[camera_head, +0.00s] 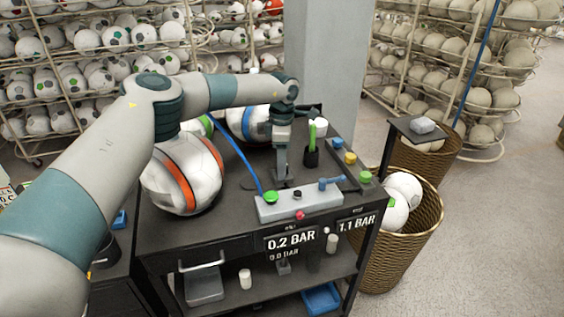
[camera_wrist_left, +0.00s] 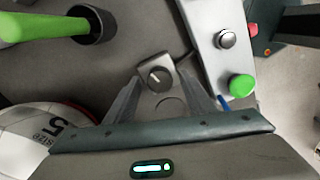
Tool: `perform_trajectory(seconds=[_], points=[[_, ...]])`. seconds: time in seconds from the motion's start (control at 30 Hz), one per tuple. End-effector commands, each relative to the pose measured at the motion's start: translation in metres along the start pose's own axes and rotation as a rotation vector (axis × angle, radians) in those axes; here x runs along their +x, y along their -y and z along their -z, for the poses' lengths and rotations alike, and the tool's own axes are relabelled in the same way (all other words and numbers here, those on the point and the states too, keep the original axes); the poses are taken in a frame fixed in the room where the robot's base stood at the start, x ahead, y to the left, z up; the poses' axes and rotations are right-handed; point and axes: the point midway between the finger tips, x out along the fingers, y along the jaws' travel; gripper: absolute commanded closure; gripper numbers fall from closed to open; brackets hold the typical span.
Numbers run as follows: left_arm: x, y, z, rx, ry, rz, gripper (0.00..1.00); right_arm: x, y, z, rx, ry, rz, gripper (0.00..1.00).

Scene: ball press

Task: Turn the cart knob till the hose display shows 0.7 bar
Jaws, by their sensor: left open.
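The cart knob (camera_wrist_left: 159,78) is a dark round dial with a pale pointer mark on a small grey block. In the left wrist view it lies between and just beyond the fingertips of my left gripper (camera_wrist_left: 158,98), which is open; I see no contact. In the head view my left gripper (camera_head: 282,172) points down over the cart top (camera_head: 235,215) and largely hides the knob. On the cart's front, one display (camera_head: 290,241) reads 0.2 BAR, with a smaller 0.0 BAR below. Another display (camera_head: 356,223) reads 1.1 BAR. Which is the hose display is not marked legibly.
A grey control box (camera_head: 283,211) with green, black and red buttons is close in front of the gripper. A black cup (camera_head: 311,158) with a green-handled tool stands behind. An orange-striped ball (camera_head: 183,178) sits left. A wicker basket (camera_head: 408,245) stands right.

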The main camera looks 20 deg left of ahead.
Motion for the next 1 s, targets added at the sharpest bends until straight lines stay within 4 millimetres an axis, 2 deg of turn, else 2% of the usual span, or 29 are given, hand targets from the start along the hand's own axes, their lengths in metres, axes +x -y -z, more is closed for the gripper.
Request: perform_trajectory(seconds=[0.07,0.23,0.67,1.0], points=[[0.0,0.0,0.0,0.0,0.0,0.0,0.51,0.0,0.0,0.0,0.0,0.0,0.0,1.0],[0.0,0.0,0.0,0.0,0.0,0.0,0.91,0.0,0.0,0.001,0.0,-0.001,0.0,1.0],[0.001,0.0,0.001,-0.043,0.0,0.0,0.92,0.006,0.001,0.001,0.001,-0.002,0.001,1.0],[0.003,-0.001,0.0,-0.235,0.002,-0.002,0.92,0.026,0.003,-0.001,0.002,-0.002,0.002,1.0]])
